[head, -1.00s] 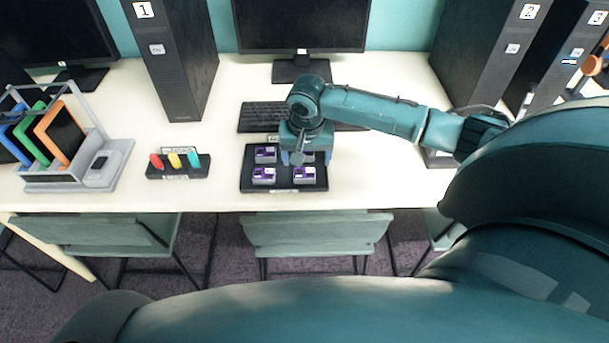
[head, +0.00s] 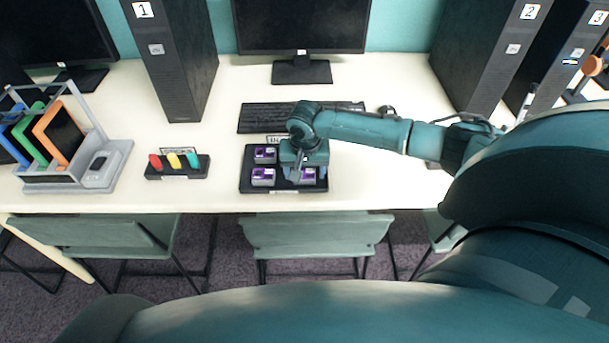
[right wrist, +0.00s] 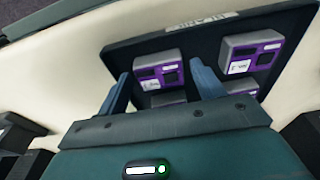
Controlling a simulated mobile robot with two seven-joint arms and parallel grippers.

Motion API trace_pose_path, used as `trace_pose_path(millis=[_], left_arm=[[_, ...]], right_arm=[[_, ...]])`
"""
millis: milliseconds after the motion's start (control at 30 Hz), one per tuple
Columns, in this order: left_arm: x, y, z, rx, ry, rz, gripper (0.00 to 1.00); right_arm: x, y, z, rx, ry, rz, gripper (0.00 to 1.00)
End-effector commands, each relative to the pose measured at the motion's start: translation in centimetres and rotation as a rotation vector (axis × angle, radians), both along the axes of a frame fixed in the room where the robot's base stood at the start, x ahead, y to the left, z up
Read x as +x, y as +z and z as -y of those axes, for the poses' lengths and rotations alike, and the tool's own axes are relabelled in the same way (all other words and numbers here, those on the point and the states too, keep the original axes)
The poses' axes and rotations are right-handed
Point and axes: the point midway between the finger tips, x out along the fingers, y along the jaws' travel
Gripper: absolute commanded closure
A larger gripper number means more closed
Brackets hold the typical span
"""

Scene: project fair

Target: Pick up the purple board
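Several purple boards with grey parts sit on a black tray (head: 246,166) on the white table. In the head view, one is at the far left (head: 265,154), one at the near left (head: 263,177) and one at the near right (head: 305,177); my gripper hides the far right spot. My right gripper (head: 303,174) points down over the near right board, fingers apart. In the right wrist view, the open fingers (right wrist: 160,70) have one purple board (right wrist: 160,74) showing between their tips; I cannot tell if they touch it. My left gripper is not in view.
A keyboard (head: 262,118) and a monitor (head: 302,25) are behind the tray. A small holder (head: 178,172) with red, yellow and teal pieces is to its left, and a grey rack (head: 100,180) with framed tablets is farther left. Green chairs (head: 316,235) line the table's front.

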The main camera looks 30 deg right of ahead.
Motion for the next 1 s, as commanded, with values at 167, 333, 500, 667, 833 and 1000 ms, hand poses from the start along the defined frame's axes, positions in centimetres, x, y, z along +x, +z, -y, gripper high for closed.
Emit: trace_pose_path(millis=[167, 333, 500, 667, 833, 1000], left_arm=[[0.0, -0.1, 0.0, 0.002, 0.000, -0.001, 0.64], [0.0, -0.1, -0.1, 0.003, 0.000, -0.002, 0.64], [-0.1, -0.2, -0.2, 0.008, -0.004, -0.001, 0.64], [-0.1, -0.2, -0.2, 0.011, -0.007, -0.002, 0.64], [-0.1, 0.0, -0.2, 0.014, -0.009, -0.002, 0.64], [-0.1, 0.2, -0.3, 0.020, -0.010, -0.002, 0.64]], right_arm=[[0.0, 0.0, 0.0, 0.000, 0.000, 0.000, 0.47], [0.0, 0.0, 0.0, 0.000, 0.000, 0.000, 0.61], [0.0, 0.0, 0.0, 0.000, 0.000, 0.000, 0.72], [0.0, 0.1, 0.0, 0.000, 0.000, 0.000, 0.72], [0.0, 1.5, 0.0, 0.000, 0.000, 0.001, 0.72], [0.1, 5.0, 0.0, 0.002, 0.000, 0.005, 0.72]])
